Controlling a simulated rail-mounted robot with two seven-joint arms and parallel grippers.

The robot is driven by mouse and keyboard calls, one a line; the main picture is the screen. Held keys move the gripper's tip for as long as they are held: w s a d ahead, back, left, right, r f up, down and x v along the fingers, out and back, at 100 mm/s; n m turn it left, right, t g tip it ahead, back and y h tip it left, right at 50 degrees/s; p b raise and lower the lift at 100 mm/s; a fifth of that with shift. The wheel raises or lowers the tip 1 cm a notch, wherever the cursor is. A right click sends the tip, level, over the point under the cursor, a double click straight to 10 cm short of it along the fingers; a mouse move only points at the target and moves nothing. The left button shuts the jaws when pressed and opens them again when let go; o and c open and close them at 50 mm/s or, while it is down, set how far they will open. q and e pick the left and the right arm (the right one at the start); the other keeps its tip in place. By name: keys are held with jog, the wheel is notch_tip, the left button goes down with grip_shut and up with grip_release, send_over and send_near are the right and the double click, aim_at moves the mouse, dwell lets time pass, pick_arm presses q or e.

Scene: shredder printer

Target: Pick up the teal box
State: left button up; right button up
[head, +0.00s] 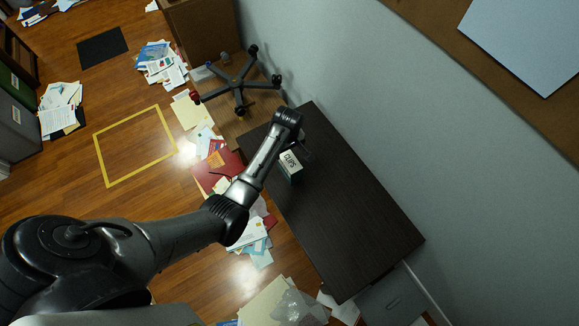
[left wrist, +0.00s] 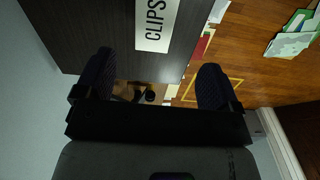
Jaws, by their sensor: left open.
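The teal box (head: 294,177) sits near the left edge of the dark tabletop (head: 350,215) in the head view. It is dark teal with a white label reading "CLIPS", and my left arm partly covers it. In the left wrist view the CLIPS label (left wrist: 156,24) shows at the top, beyond the fingertips and roughly centred between them; the rest of the box is too dark to make out. My left gripper (left wrist: 157,72) is open with nothing between its fingers. In the head view it is mostly hidden by my wrist, close to the box. My right gripper is in neither view.
A grey wall (head: 400,140) runs along the table's right side. An upturned five-legged chair base (head: 238,84) stands beyond the table's far end. Papers and folders (head: 215,165) litter the floor left of the table. The tabletop's near part is clear.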

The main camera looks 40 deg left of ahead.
aim_at(290, 161)
pick_arm(q)
jog(key=shift+w+d+f, duration=0.1)
jog(key=shift+w+f, duration=0.25)
notch_tip(290, 161, down, 8)
jog(key=b, duration=0.3)
jog(key=shift+r, duration=0.1)
jog(key=shift+f+b, duration=1.75)
jog(key=shift+f, duration=0.9)
jog(key=shift+c, duration=0.4)
jog(key=shift+r, duration=0.1)
jog(key=c, duration=1)
